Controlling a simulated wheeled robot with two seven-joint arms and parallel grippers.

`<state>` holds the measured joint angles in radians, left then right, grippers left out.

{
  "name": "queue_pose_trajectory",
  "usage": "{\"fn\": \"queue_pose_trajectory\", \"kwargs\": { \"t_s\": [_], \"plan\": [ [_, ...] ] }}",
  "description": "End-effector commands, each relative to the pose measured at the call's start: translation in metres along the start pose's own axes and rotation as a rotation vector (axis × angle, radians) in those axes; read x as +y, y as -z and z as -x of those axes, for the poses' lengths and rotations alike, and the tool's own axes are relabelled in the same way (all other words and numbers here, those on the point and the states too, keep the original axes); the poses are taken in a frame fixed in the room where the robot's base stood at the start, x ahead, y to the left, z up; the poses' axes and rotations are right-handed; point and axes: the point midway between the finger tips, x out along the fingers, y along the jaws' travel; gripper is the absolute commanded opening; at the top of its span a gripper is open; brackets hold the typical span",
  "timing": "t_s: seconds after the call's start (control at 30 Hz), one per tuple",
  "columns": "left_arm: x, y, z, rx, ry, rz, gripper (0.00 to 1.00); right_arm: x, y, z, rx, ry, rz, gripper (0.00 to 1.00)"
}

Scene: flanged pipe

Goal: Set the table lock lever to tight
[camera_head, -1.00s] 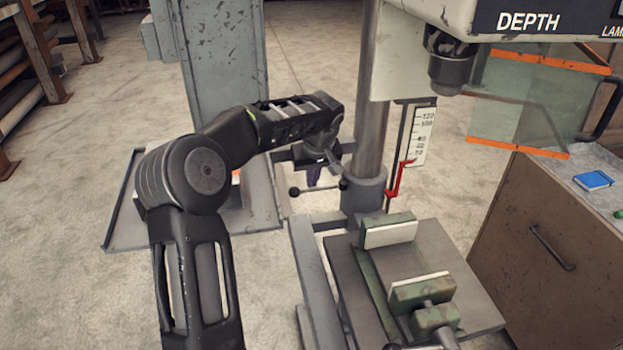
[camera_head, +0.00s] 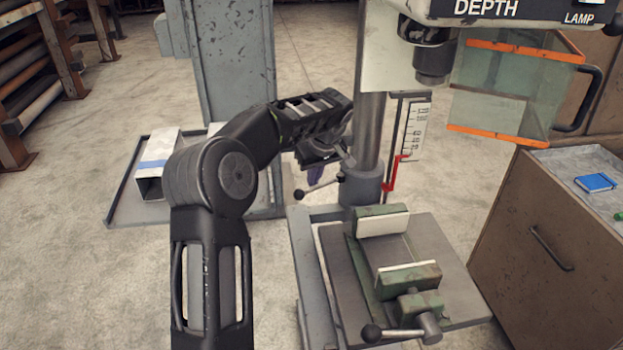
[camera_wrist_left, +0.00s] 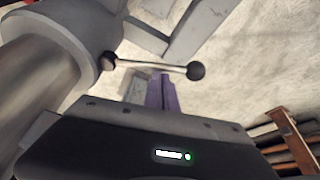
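The table lock lever (camera_head: 318,187) is a thin rod with a black ball at its free end, at the collar of the drill press column. In the left wrist view the lever (camera_wrist_left: 150,66) runs across the upper middle, ball on the right. My left gripper (camera_head: 315,172) hangs beside the column, just above and behind the lever in the head view. In the left wrist view its purple fingers (camera_wrist_left: 161,94) look together and empty, their tips close to the rod. I cannot tell whether they touch it. My right gripper is out of view.
The press table carries a green vise (camera_head: 408,278) with a ball-ended handle (camera_head: 372,333). The column (camera_head: 369,135) and red depth pointer (camera_head: 390,182) stand close to my left gripper. A clear guard (camera_head: 510,90) hangs at upper right. A cabinet (camera_head: 550,225) stands at right.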

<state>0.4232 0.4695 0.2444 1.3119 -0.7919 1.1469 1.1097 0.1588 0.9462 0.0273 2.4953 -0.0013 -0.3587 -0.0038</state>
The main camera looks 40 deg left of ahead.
Motion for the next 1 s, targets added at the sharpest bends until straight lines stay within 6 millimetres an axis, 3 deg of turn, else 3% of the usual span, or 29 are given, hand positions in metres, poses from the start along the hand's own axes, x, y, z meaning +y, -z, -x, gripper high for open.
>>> {"fn": "queue_pose_trajectory", "kwargs": {
  "t_s": [0.5, 1.0],
  "plan": [
    [0.009, -0.034, 0.010, -0.003, 0.000, -0.005, 0.00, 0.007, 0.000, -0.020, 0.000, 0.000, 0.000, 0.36],
    [0.019, -0.046, 0.016, -0.005, -0.001, -0.005, 0.00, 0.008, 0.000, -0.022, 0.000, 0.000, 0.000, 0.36]
  ]
}}
